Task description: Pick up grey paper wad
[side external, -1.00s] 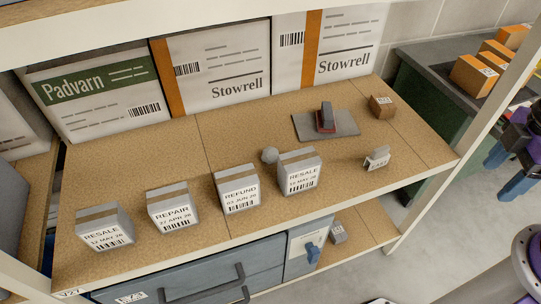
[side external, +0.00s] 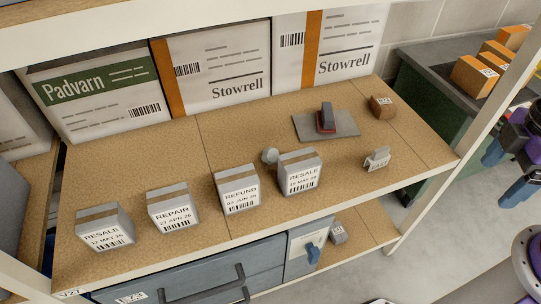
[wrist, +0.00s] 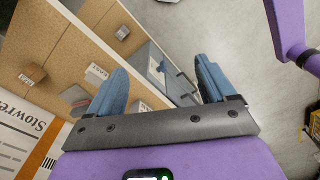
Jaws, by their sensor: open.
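The grey paper wad (side external: 270,155) is a small pale grey ball on the upper shelf board. My gripper (side external: 504,172) is at the far right edge of the side view, out beyond the shelf's right post and well away from the wad. In the wrist view its blue fingers (wrist: 160,85) are spread apart with nothing between them. I cannot make out the wad in the wrist view.
A REPAIR box (side external: 173,208) and another RESALE box (side external: 105,227) stand along the front edge. A stamp (side external: 326,118) on a grey pad, a brown box (side external: 382,106) and a card holder (side external: 377,158) are to the right. Large cartons (side external: 217,70) line the back.

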